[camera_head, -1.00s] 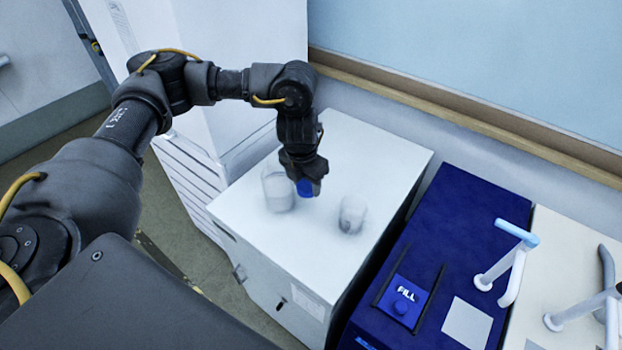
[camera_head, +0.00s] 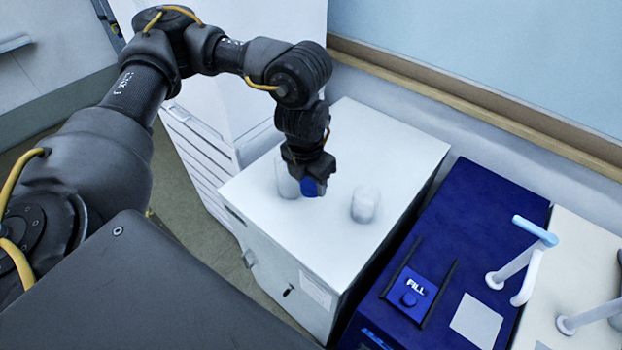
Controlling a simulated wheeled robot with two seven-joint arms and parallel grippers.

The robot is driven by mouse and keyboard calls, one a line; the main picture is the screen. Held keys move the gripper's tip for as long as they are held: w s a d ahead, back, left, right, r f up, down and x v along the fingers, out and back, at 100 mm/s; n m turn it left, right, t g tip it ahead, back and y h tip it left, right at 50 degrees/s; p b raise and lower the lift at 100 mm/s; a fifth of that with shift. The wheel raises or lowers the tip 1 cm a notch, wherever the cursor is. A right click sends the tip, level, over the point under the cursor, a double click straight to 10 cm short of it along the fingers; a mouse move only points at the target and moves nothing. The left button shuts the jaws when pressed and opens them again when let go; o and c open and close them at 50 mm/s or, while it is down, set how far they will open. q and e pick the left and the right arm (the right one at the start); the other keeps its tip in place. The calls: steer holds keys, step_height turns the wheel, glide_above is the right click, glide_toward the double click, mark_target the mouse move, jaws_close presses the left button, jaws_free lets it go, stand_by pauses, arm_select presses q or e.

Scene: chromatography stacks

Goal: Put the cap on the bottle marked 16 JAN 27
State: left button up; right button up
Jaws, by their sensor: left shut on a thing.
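My left gripper (camera_head: 311,176) is shut on a blue cap (camera_head: 310,188) and holds it above the white cabinet top. A clear or whitish bottle (camera_head: 286,184) stands on the cabinet just left of the cap, partly hidden by the gripper. A second, whitish bottle (camera_head: 364,204) stands upright to the right, apart from the gripper. No cap shows on the second bottle; the top of the left one is hidden. I cannot read a date on either. My right gripper is not in view.
The white cabinet top (camera_head: 385,150) is otherwise clear. To its right, past a narrow gap, is a dark blue unit (camera_head: 478,215) with a FILL plate (camera_head: 412,287) and a raised pale-blue-topped handle (camera_head: 535,231). A wall with a wooden rail (camera_head: 450,95) runs behind.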

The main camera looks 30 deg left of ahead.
arm_select(q)
steer(key=n, duration=0.3)
steer(key=d+n, duration=0.1)
steer(key=n, duration=0.2)
steer(key=shift+w+r+y, duration=0.1)
steer(key=shift+y, duration=0.3)
steer(key=n, duration=0.2)
steer(key=shift+d+n, duration=0.25)
steer(key=shift+n, duration=0.15)
steer(key=n, duration=0.5)
steer(key=shift+d+r+g+y+b, duration=0.2)
steer(key=shift+d+g+y+b, duration=0.1)
steer(key=shift+g+b, duration=0.1)
steer(key=n, duration=0.5)
steer(key=shift+w+d+r+g, duration=0.15)
steer(key=shift+d+g, duration=0.1)
steer(key=shift+g, duration=0.05)
steer(key=n, duration=0.8)
steer(key=shift+d+r+g, duration=0.25)
steer(key=shift+r+g, duration=0.1)
steer(key=shift+g, duration=0.05)
